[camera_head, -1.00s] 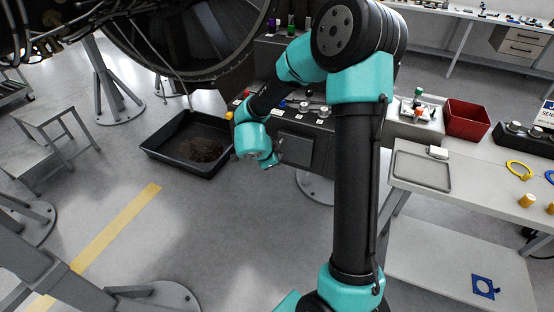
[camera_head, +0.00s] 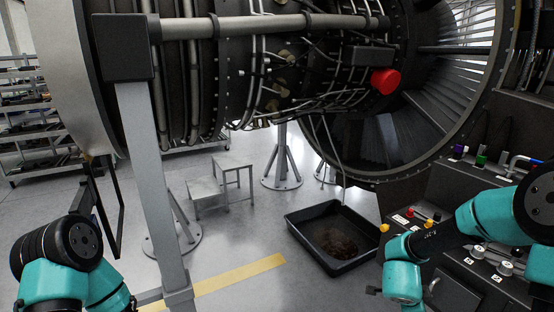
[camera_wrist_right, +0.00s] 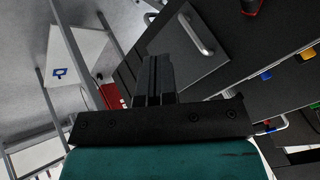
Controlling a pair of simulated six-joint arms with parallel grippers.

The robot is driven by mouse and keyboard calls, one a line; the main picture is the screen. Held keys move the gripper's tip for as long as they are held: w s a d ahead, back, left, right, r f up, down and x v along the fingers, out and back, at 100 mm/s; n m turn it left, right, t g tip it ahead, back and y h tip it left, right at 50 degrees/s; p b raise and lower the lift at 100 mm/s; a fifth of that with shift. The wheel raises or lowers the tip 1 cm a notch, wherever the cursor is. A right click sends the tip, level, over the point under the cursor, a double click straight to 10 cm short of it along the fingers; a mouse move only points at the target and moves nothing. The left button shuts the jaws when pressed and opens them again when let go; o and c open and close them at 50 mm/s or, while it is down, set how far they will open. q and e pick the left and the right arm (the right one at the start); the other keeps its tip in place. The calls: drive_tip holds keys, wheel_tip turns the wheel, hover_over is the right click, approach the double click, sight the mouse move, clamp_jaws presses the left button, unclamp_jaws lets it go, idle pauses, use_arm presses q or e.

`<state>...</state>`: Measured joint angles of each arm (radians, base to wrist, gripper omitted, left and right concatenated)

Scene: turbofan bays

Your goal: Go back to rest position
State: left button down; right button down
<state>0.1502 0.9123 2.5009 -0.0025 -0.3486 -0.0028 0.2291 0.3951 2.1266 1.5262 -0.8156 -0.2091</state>
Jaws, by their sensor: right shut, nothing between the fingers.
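My right arm (camera_head: 490,215) reaches in from the right edge of the head view, bent down in front of the dark control bench. Its gripper (camera_head: 374,291) shows small and dark at the lower end of the wrist, over the floor. In the right wrist view the two black fingers (camera_wrist_right: 153,80) lie together, shut, with nothing between them. My left arm (camera_head: 60,265) shows at the lower left of the head view as a dark joint and teal links. Its gripper is out of the picture.
The turbofan engine (camera_head: 290,75) with a red cap (camera_head: 385,81) fills the top, on a grey stand (camera_head: 150,170) close to my left arm. A black drip tray (camera_head: 300,240) and grey steps (camera_head: 205,190) stand on the floor. The bench (camera_head: 440,260) is close to my right wrist.

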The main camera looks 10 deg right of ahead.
drive_tip(key=a+f+n+t+y, duration=0.1)
drive_tip(key=a+f+n+y, duration=0.3)
drive_tip(key=f, duration=0.3)
drive_tip(key=a+f+n+t+y, duration=0.1)
drive_tip(key=a+f+n, duration=0.4)
drive_tip(key=f+n, duration=0.15)
drive_tip(key=s+a+f+n+g+y, duration=0.4)
drive_tip(key=s+a+f+n+y, duration=0.2)
drive_tip(key=s+a+f+n, duration=0.3)
drive_tip(key=s+a+f, duration=0.1)
drive_tip(key=a, duration=0.2)
drive_tip(key=shift+s, duration=0.35)
